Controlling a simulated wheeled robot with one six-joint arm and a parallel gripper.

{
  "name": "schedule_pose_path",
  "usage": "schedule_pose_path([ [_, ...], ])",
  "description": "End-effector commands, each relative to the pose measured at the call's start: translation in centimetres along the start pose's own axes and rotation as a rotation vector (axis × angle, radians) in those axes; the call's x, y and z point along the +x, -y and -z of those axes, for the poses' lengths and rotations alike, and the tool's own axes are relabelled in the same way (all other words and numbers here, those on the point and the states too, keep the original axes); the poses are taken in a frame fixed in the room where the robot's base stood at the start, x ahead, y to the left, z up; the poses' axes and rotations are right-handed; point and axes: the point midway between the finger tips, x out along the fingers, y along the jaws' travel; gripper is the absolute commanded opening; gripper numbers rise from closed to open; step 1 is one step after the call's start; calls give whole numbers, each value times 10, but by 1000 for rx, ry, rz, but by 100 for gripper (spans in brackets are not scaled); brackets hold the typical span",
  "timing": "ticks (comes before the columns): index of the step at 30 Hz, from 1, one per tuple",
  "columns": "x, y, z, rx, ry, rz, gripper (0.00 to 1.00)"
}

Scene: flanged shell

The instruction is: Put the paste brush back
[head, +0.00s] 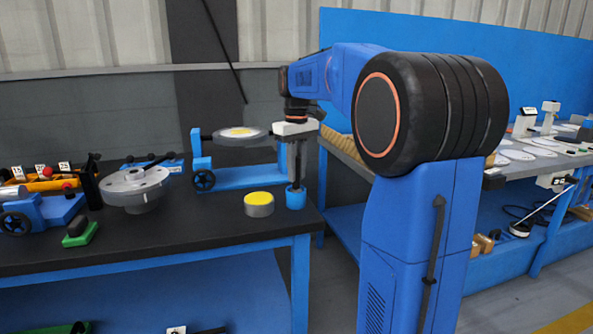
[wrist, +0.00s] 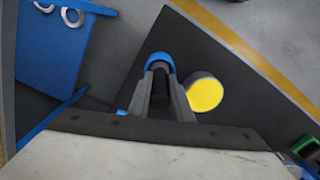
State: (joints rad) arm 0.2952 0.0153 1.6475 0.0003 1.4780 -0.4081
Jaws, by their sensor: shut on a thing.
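My gripper (head: 296,180) points straight down over the right end of the black bench. Its fingers are shut on a dark upright handle, the paste brush (wrist: 160,98), seen between them in the wrist view. The brush's lower end is hidden. A small blue cup (head: 296,199) stands directly below the fingertips; its blue rim (wrist: 160,60) shows just past them in the wrist view. The brush lines up with the cup, but I cannot tell how deep it sits in it. A grey tin with a yellow top (head: 259,205) stands just left of the cup, apart from the fingers.
A blue stand (head: 238,177) with a round plate (head: 240,133) is behind the tin. A grey flanged shell (head: 135,188) sits further left, near a green block (head: 80,234). The bench's right edge is close to the cup. Another bench with white parts stands at right.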

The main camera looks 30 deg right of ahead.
Motion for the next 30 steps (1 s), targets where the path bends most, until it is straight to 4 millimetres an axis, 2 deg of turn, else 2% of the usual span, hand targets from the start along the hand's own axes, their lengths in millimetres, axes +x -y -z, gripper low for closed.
schedule_pose_path([
  [8,2,0,0,0,0,0,0],
  [9,2,0,0,0,0,0,28],
  [10,2,0,0,0,0,0,35],
  [11,2,0,0,0,0,0,37],
  [22,-3,0,0,0,-1,0,37],
  [26,-17,0,1,0,-2,-1,37],
  [30,-43,0,1,0,-3,-1,37],
])
